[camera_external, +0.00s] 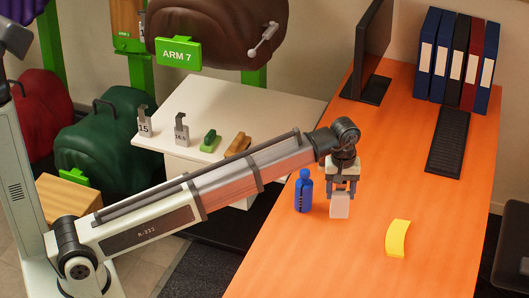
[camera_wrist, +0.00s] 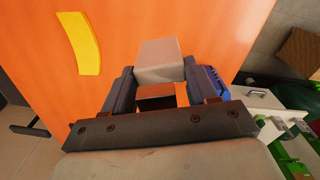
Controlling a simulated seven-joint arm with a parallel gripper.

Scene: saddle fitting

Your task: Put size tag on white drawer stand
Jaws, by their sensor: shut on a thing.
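My gripper (camera_external: 342,190) is above the orange desk, shut on a pale, blocky piece (camera_external: 340,205) that looks like a size tag; no number shows on it. In the wrist view my gripper (camera_wrist: 160,85) has the pale piece (camera_wrist: 160,60) at its fingertips. I cannot tell whether it touches the desk. The white drawer stand (camera_external: 240,100) is left of the desk. On its top are a tag marked 15 (camera_external: 145,128) and a tag marked 16.5 (camera_external: 181,135), both upright with metal clips. The stand shows partly at the wrist view's right edge (camera_wrist: 258,101).
A blue bottle (camera_external: 304,192) stands close left of my gripper. A green brush-like item (camera_external: 210,141) and a brown one (camera_external: 238,145) lie on the stand. A yellow curved piece (camera_external: 398,238) lies on the desk (camera_external: 300,265). A monitor (camera_external: 372,45), keyboard (camera_external: 448,142) and binders (camera_external: 458,60) are behind.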

